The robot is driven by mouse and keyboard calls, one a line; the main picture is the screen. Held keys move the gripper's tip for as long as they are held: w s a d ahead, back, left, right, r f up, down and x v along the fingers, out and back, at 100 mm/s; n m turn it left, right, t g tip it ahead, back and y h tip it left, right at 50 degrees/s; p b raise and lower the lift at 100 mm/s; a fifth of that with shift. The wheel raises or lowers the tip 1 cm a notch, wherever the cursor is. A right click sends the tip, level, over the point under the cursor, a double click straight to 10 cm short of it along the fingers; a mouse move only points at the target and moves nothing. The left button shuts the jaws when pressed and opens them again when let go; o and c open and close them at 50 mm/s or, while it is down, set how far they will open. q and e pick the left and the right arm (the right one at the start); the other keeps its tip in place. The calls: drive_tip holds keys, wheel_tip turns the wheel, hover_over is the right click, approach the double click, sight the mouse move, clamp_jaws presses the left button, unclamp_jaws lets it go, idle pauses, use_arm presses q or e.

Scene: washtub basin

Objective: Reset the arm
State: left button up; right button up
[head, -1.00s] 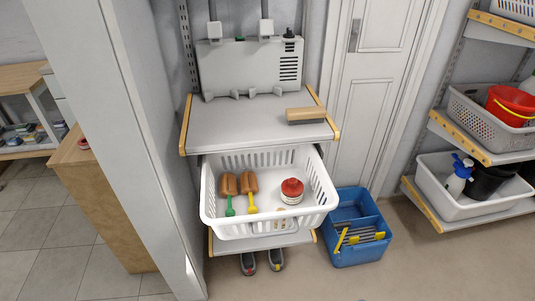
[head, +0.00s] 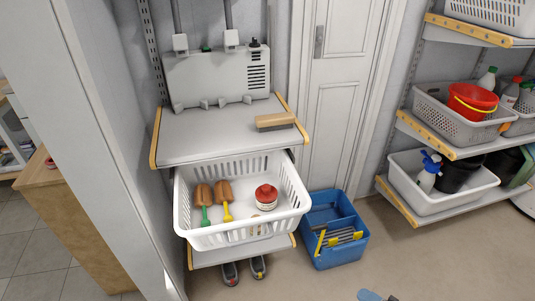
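Neither of my grippers shows in the head view, and no arm is clearly visible. A white slatted basket (head: 285,212) sits pulled forward below a shelf (head: 190,150). In it lie two brown-headed tools, one with a green handle (head: 205,214) and one with a yellow handle (head: 227,212). A red-topped white container (head: 266,197) stands to their right in the basket.
A wooden brush (head: 275,122) lies on the shelf before a grey box (head: 218,75). A blue bin (head: 330,255) stands on the floor. Shoes (head: 258,266) lie below. Right shelves hold a red bucket (head: 472,100) and a spray bottle (head: 428,172). Floor at front right is mostly clear.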

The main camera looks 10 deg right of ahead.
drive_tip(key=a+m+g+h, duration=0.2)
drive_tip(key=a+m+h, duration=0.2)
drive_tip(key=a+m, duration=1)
use_arm(q)
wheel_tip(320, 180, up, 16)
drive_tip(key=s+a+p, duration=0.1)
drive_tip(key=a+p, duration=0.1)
drive_tip(key=p, duration=2.3)
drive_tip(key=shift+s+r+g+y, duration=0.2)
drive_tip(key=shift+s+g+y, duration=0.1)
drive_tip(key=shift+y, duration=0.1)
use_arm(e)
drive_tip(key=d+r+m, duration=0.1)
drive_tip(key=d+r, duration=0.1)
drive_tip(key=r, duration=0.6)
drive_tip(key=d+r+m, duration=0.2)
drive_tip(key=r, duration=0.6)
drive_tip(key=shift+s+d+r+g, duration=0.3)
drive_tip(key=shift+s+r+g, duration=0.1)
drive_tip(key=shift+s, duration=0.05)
